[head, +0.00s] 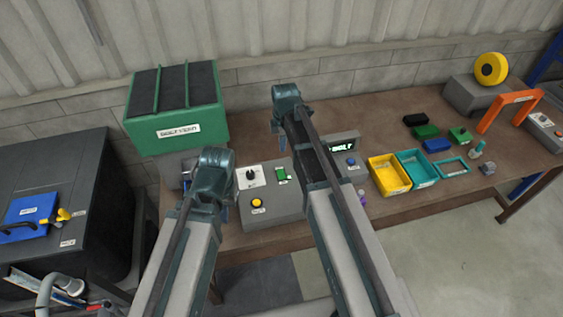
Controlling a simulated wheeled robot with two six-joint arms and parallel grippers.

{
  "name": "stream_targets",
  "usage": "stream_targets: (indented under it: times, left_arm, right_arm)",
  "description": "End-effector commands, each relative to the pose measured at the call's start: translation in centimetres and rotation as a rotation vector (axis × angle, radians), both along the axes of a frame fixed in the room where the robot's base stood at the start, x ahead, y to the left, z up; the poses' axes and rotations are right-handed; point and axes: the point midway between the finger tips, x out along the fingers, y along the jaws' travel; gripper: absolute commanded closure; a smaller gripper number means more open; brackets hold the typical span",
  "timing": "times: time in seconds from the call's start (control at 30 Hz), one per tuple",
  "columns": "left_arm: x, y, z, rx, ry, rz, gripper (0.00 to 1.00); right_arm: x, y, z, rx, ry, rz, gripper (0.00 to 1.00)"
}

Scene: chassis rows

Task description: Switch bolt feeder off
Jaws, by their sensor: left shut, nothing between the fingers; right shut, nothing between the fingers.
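The green bolt feeder (176,108) stands at the back left of the bench, with a white label on its front. In front of it, a grey control box (275,212) carries a black knob on a white plate (250,176), a green switch (282,173) and a yellow button (257,203). The switch looks green; its exact position is too small to tell. My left gripper (188,182) is shut and empty, left of the box and mostly hidden behind its wrist. My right gripper (275,126) is shut and empty, above and behind the box.
A small display (343,146) and blue button (351,161) are right of my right arm. Yellow (388,176) and teal (416,168) trays, small blocks and an orange arch (509,108) stand further right. A dark cabinet (70,190) is at left. The bench front is fairly clear.

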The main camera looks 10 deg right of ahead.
Motion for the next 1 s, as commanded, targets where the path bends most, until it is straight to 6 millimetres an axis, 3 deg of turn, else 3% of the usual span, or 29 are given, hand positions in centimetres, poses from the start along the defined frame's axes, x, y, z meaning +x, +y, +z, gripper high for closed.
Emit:
stream_targets:
  times: [0.37,1.0]
  left_arm:
    - [0.0,0.0,-1.2,0.000,0.000,-0.002,1.00]
    - [0.0,0.0,-9.4,0.002,0.001,-0.011,1.00]
  right_arm:
    - [0.1,0.0,-1.2,0.000,0.000,0.000,1.00]
    - [1.1,0.0,-9.4,0.000,0.000,0.000,1.00]
